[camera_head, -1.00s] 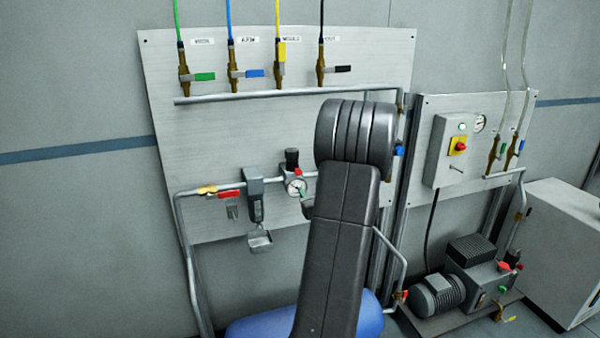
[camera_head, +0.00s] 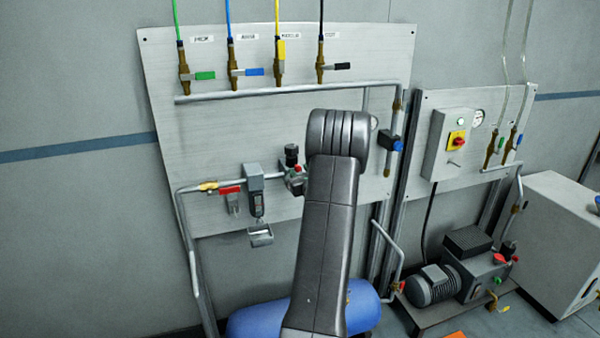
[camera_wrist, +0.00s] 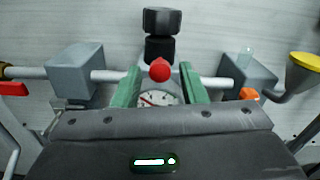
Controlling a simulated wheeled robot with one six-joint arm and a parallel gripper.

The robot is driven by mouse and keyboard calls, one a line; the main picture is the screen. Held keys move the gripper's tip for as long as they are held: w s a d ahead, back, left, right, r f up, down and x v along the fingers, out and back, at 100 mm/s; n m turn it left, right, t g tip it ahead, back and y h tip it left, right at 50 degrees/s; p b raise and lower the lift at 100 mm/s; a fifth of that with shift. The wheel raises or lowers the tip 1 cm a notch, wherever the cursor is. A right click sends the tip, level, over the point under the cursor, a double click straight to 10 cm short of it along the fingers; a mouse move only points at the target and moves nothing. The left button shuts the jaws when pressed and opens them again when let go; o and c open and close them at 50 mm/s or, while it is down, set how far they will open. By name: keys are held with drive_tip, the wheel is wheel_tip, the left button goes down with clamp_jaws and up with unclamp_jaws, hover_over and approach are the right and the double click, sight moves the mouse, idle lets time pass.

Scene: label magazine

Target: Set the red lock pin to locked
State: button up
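The red lock pin (camera_wrist: 160,70) shows as a round red head in the wrist view, just below the black regulator knob (camera_wrist: 162,20) and above the round gauge (camera_wrist: 158,98). In the head view it is a small red spot (camera_head: 298,168) beside the regulator. My gripper (camera_wrist: 160,80) is open, with one green finger on each side of the pin and clear gaps to both. In the head view my arm hides the gripper and part of the gauge. I cannot tell the pin's depth between the fingers.
A horizontal grey pipe (camera_wrist: 105,76) crosses behind the pin, with a grey filter housing (camera_wrist: 75,72) at left and another grey block (camera_wrist: 220,72) at right. A red-handled valve (camera_head: 230,190) is farther left. A blue tank (camera_head: 255,320) lies below.

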clamp_jaws()
drive_tip(key=shift+w+a+f+b, duration=0.2)
drive_tip(key=shift+w+b, duration=0.35)
drive_tip(key=shift+b, duration=0.35)
drive_tip(key=shift+w, duration=0.25)
drive_tip(key=shift+w+a+r+b, duration=0.1)
drive_tip(key=shift+r+b, duration=0.15)
drive_tip(key=shift+b, duration=0.1)
drive_tip(key=shift+r, duration=0.1)
